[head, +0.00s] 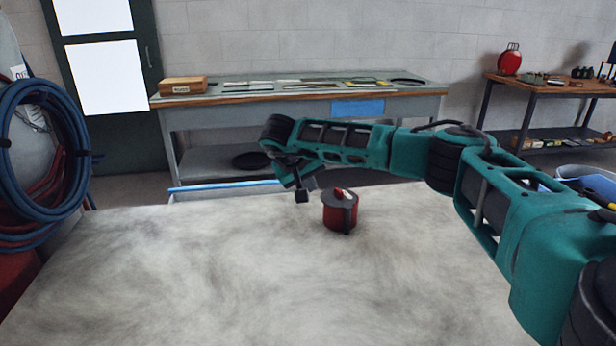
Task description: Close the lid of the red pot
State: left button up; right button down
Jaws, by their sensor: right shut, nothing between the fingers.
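The red pot (341,218) stands upright near the far edge of the pale, smudged table (200,270). Its dark lid (338,198) with a red knob appears to lie over the top; I cannot tell whether it sits fully flush. A dark handle runs down the pot's near side. My right gripper (302,195) is shut and empty, just left of the pot and pointing down, with a small gap between them in the picture. My left gripper is not in view.
The table around the pot is clear. Behind stands a workbench (290,98) with a wooden box (183,86) and flat tools. Blue hoses (45,150) hang at the left. A side table (553,87) with a red lantern-like object (509,61) is at the far right.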

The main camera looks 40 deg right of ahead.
aim_at(333, 195)
jog(key=d+f, duration=0.2)
jog(key=d, duration=0.1)
jog(key=d+f, duration=0.2)
jog(key=shift+w+d+f, duration=0.1)
jog(key=shift+w+d, duration=0.15)
jog(key=shift+w, duration=0.05)
jog(key=shift+s+d, duration=0.1)
jog(key=shift+d, duration=0.5)
